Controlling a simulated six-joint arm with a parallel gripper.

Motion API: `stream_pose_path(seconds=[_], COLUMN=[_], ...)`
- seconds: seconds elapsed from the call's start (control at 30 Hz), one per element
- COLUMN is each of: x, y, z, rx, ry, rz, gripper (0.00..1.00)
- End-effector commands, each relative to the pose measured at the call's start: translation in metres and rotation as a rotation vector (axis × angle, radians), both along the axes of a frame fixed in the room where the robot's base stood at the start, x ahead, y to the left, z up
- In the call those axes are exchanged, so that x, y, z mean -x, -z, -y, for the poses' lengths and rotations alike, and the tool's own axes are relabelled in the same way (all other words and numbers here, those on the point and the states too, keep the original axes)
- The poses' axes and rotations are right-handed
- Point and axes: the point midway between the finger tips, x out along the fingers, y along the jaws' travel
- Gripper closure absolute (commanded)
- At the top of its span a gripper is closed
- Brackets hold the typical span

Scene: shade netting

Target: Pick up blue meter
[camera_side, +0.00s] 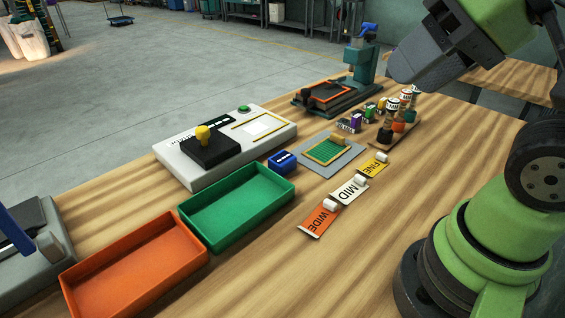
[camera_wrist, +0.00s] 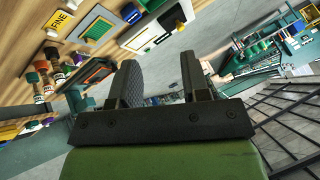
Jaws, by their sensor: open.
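The blue meter (camera_side: 282,160) is a small blue box with a pale face on the wooden table. It sits between the white light-panel device and the grey mat, just behind the green tray's right end. In the wrist view it shows small near the top (camera_wrist: 131,13). My gripper (camera_side: 408,62) is raised high at the upper right in the side view, well away from the meter. In the wrist view its two dark fingers (camera_wrist: 158,75) stand apart with nothing between them.
A green tray (camera_side: 290,190) and an orange tray (camera_side: 65,285) lie in front. The white device (camera_side: 180,168) with a yellow knob stands behind. The grey mat (camera_side: 351,147), WIDE (camera_side: 315,222), MID (camera_side: 348,192) and FINE (camera_side: 376,168) tags lie rightward. Bare table lies front right.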

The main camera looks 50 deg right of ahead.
Motion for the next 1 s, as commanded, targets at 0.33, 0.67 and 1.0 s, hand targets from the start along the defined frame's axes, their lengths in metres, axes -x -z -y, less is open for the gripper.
stream_pose_path(seconds=[0.33,0.67,1.0], x=[0.000,-0.037,-0.156], y=[0.000,-0.008,0.021], z=[0.000,0.006,0.031], rx=[0.000,0.047,0.177], ry=[0.000,-0.024,-0.122], rz=[0.000,-0.059,-0.223], gripper=[0.34,0.34,0.34])
